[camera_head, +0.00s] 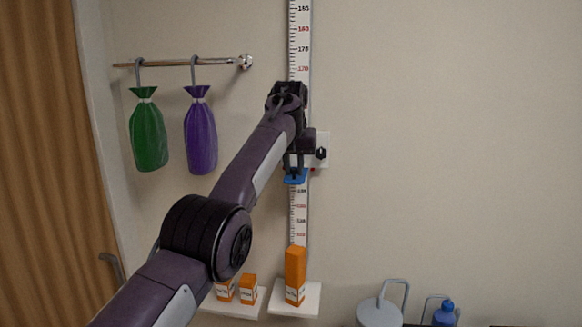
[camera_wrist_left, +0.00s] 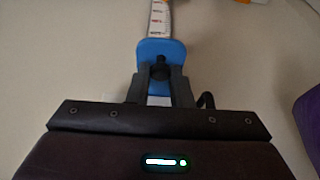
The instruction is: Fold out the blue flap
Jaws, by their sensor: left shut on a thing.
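The blue flap (camera_head: 294,179) is on the white height scale (camera_head: 299,50) on the wall, below a white slider block (camera_head: 322,148) with a black knob (camera_head: 321,153). My left gripper (camera_head: 294,170) reaches it from above in the head view. In the left wrist view the flap (camera_wrist_left: 160,49) spreads out beyond my left gripper (camera_wrist_left: 161,72), whose fingers are closed together at its near part. The gripper is shut on the flap; the exact contact is partly hidden by the fingers. My right gripper is in neither view.
A green bag (camera_head: 149,135) and a purple bag (camera_head: 201,137) hang from a rail (camera_head: 185,63) at left. Orange boxes (camera_head: 248,289) and a taller orange box (camera_head: 295,275) stand on low white shelves. Grey and blue containers (camera_head: 444,315) are at lower right. The wall right of the scale is bare.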

